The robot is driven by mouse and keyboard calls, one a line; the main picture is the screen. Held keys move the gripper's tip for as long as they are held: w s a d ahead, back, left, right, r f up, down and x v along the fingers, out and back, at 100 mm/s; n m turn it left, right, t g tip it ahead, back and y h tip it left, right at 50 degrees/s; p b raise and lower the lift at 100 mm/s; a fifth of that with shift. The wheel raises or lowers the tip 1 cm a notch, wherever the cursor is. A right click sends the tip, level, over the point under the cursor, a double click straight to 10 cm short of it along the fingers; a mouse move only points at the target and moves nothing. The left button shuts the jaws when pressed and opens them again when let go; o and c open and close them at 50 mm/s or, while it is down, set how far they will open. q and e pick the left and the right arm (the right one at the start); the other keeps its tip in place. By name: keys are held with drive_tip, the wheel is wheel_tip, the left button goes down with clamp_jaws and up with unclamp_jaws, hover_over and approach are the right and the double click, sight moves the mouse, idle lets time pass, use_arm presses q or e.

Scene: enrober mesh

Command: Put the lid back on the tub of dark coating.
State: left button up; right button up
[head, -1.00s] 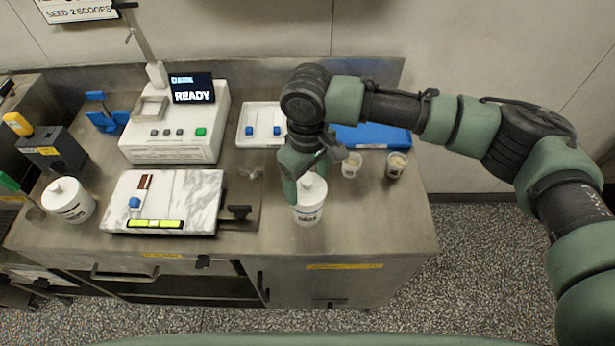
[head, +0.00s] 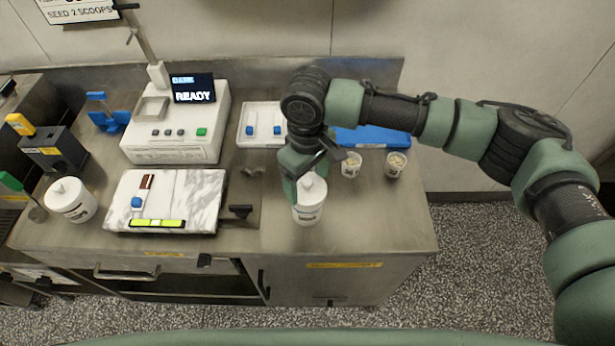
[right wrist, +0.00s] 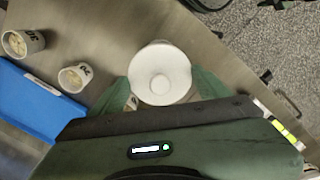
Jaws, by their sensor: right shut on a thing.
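A white tub (head: 307,214) with a dark printed label stands upright at the front right of the steel bench; its label is too small to read. A white round lid (head: 313,186) with a central knob sits at its top and looks level. It also shows from above in the right wrist view (right wrist: 160,72), covering the tub's mouth. My right gripper (head: 308,180) is shut on the lid, one finger on each side. I cannot tell whether the lid is fully seated. My left gripper is not in view.
Another lidded white tub (head: 70,200) stands at the far left. A marble slab (head: 200,195) and a white machine (head: 175,135) lie left of my gripper. Two small cups (head: 351,165) (head: 396,164) and a blue mat (head: 372,137) are behind right. The bench's front right is clear.

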idle(0.3)
drive_tip(key=o, duration=1.4)
drive_tip(key=shift+c, duration=0.2)
drive_tip(key=shift+r, duration=0.1)
drive_tip(key=shift+r+p, duration=3.45)
drive_tip(key=shift+p, duration=0.6)
clamp_jaws()
drive_tip(key=shift+f, duration=0.2)
